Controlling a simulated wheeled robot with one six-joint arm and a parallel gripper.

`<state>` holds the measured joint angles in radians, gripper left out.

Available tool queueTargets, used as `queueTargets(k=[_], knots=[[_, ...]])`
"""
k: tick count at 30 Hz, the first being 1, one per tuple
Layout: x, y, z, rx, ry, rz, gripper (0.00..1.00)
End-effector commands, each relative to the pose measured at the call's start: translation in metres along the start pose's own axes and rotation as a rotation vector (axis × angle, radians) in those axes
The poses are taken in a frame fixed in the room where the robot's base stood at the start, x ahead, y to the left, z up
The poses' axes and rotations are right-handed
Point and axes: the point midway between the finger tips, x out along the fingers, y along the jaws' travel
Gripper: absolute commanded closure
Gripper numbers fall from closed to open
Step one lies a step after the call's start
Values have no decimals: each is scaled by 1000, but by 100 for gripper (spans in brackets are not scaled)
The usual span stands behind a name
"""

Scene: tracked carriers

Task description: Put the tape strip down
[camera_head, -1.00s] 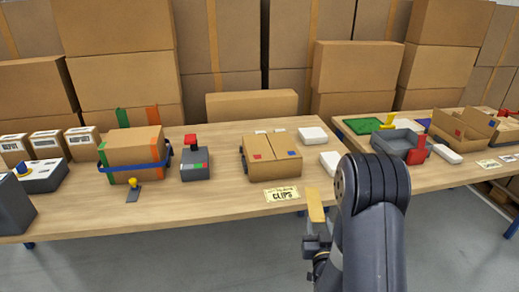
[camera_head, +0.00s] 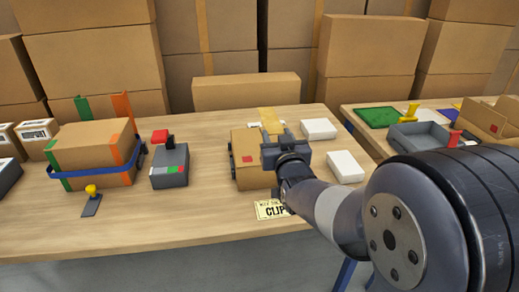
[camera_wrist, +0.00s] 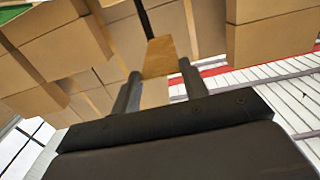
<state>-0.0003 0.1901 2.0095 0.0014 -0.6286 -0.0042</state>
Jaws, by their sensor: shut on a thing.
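My gripper (camera_head: 279,144) is over the small cardboard box (camera_head: 246,170) on the near table in the head view, partly hiding that box. It is shut on a tan tape strip (camera_head: 270,119), which sticks out past the fingers. In the wrist view the tape strip (camera_wrist: 158,58) shows between the two dark fingers (camera_wrist: 158,88). I cannot tell whether the strip touches the box; the fingers cover that area.
A box with a blue strap (camera_head: 95,154) and a grey device with a red top (camera_head: 169,165) stand to the left. White blocks (camera_head: 345,166) lie to the right of the gripper. A CLIPS card (camera_head: 268,210) lies at the front edge. Stacked cartons (camera_head: 368,60) stand behind.

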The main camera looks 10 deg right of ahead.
Motion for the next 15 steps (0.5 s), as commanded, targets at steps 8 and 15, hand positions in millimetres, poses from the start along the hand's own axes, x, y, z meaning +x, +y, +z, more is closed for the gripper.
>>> queueTargets(k=[8, 15], knots=[[-2, 0, 35, 0, -8, 0, 79], [-2, 0, 61, 0, -3, 0, 79]])
